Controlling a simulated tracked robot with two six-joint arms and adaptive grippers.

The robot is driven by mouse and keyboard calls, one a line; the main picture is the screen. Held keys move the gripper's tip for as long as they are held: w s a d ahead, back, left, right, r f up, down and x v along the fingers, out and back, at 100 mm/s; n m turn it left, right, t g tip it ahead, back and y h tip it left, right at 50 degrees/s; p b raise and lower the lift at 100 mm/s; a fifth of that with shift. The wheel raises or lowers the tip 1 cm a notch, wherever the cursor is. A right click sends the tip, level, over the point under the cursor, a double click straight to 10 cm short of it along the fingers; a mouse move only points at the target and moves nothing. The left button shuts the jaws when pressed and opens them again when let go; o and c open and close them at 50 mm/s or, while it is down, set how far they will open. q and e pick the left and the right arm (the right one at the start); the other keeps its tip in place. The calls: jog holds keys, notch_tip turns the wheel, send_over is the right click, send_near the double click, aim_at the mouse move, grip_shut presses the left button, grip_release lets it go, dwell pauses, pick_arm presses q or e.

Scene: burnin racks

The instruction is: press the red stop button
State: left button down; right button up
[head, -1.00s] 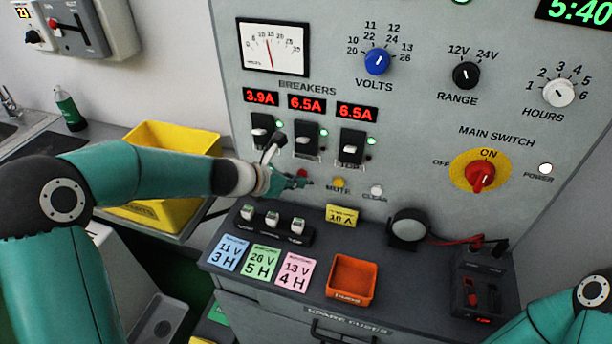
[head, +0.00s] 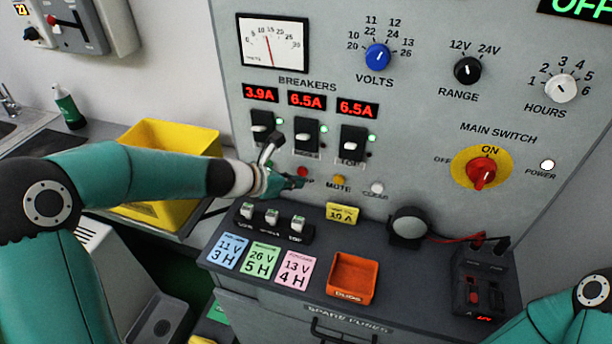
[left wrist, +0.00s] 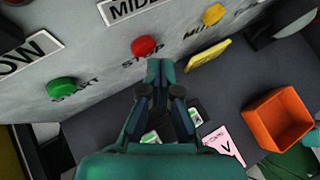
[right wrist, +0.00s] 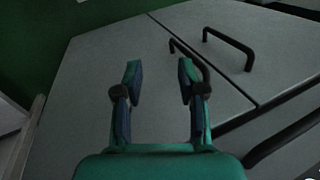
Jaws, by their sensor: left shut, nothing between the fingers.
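The red stop button (head: 303,171) is on the grey panel below the breakers; part of its label is hidden by my gripper in the head view. In the left wrist view the red button (left wrist: 143,46) shows whole, just beyond my fingertips. My left gripper (head: 294,182) is shut and empty. Its tips (left wrist: 160,66) are a little below and to the right of the button in the left wrist view, with a small gap showing. My right gripper (right wrist: 160,72) is open and empty, in front of grey cabinet doors with black handles.
A green start button (left wrist: 62,88) and a yellow mute button (head: 339,180) flank the stop button. Several fuses, coloured cards and an orange tray (head: 341,293) are on the ledge below. A yellow bin (head: 150,212) stands left. The display (head: 580,8) reads OFF.

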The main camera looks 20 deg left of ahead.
pick_arm(q)
jog(key=shift+s, duration=0.2)
jog(key=shift+s+a+b, duration=0.1)
jog(key=shift+s+b, duration=1.1)
jog(key=shift+s, duration=1.25)
